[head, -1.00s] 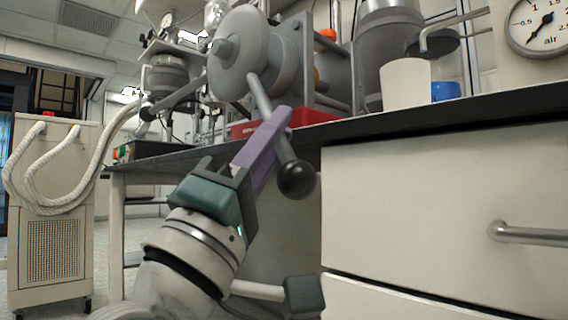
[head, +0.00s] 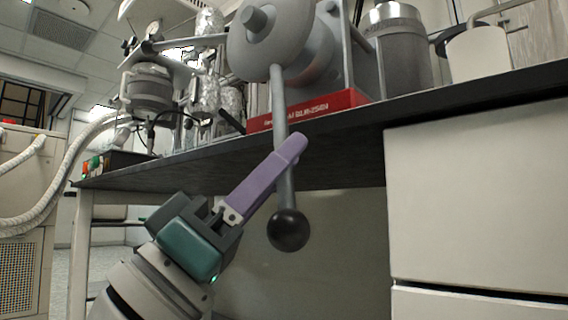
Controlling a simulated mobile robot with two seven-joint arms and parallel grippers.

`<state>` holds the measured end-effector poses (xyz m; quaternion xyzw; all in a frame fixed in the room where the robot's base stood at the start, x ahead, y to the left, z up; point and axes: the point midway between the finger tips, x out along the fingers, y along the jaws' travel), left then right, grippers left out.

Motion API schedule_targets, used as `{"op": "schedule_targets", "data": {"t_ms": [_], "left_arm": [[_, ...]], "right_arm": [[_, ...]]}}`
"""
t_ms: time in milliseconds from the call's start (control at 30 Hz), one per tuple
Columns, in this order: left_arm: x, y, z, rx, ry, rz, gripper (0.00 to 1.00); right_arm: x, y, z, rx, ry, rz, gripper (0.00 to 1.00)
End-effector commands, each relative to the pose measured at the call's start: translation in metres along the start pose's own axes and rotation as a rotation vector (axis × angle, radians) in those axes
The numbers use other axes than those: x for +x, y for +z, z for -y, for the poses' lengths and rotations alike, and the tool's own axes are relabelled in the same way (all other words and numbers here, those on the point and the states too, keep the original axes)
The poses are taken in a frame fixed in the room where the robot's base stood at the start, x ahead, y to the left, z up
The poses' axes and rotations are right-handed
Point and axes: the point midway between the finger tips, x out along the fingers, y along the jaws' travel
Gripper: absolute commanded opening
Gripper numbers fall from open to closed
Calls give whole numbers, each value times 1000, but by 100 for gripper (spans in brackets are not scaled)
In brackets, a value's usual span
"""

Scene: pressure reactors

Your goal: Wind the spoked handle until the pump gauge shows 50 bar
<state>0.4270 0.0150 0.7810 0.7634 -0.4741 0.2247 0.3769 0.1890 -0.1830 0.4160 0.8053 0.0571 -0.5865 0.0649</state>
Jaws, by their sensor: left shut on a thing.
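The spoked handle has a grey round hub (head: 285,42) at the top middle of the head view. One grey spoke (head: 279,105) hangs almost straight down from it and ends in a black ball knob (head: 289,230). Another spoke (head: 190,42) reaches out to the left. My left gripper (head: 290,150), with purple fingers, comes up from the lower left and is shut on the hanging spoke, between hub and knob. The pump body with a red base (head: 308,108) stands behind the hub. No readable pump gauge shows. My right gripper is out of view.
The dark bench top (head: 350,135) runs across above a white drawer unit (head: 480,200) on the right. A metal vessel (head: 400,50) and white cup (head: 478,52) stand on the bench. A reactor (head: 148,90) stands at left. Below the bench is open space.

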Motion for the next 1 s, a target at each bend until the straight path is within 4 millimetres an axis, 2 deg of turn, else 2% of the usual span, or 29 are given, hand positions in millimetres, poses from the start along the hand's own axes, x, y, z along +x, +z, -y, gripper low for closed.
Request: {"op": "schedule_targets", "data": {"t_ms": [233,267,500,800,867,1000], "left_arm": [[-2,2,3,3,-10,7,0],[-2,2,3,3,-9,7,22],[-1,1,2,1,-5,3,49],[-3,0,1,1,-3,2,50],[-8,0,1,1,-5,3,50],[-32,0,1,0,-9,6,50]], "right_arm": [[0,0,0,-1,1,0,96],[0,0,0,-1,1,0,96],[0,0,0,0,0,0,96],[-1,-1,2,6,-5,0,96],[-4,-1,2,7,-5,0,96],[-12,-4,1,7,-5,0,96]]}}
